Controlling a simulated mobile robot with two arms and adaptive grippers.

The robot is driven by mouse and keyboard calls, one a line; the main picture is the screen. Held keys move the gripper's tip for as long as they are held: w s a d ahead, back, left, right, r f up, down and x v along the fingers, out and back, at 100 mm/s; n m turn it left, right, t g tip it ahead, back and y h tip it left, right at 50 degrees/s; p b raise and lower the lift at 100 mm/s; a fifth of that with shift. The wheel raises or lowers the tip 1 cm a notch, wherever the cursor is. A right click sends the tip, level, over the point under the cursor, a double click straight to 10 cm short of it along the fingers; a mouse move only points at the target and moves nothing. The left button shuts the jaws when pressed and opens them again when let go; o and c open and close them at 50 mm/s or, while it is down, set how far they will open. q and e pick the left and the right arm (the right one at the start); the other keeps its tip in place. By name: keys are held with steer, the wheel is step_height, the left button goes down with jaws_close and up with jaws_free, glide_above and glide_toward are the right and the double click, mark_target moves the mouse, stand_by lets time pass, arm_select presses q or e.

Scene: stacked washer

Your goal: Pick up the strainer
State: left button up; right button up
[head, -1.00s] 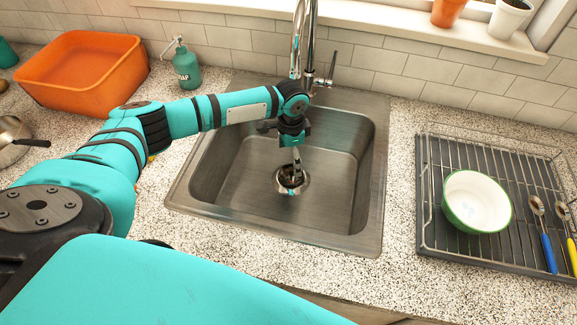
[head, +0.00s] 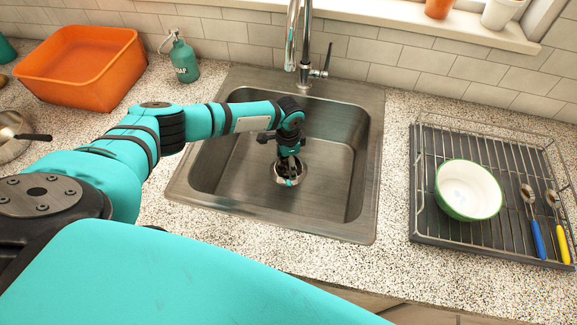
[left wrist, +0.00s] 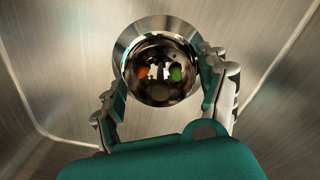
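The strainer (left wrist: 158,72) is a round, shiny metal cup in the sink drain, with orange and green spots showing on it in the left wrist view. In the head view it is mostly hidden behind my left gripper (head: 289,178), which reaches down into the sink. In the left wrist view, the fingers of my left gripper (left wrist: 161,82) are spread, one on each side of the strainer. I cannot tell whether they touch it. My right gripper is not in view.
The steel sink (head: 345,190) has walls around my left gripper, and the faucet (head: 304,45) rises behind it. A dish rack (head: 480,150) with a bowl (head: 468,190) and spoons is at right. An orange basin (head: 80,65), soap bottle (head: 181,58) and pan (head: 14,135) are at left.

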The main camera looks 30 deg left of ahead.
arm_select(q)
steer(key=c, duration=0.7)
steer(key=shift+c, duration=0.6)
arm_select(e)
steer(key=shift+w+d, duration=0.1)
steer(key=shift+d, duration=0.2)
arm_select(q)
steer(key=shift+r, duration=0.1)
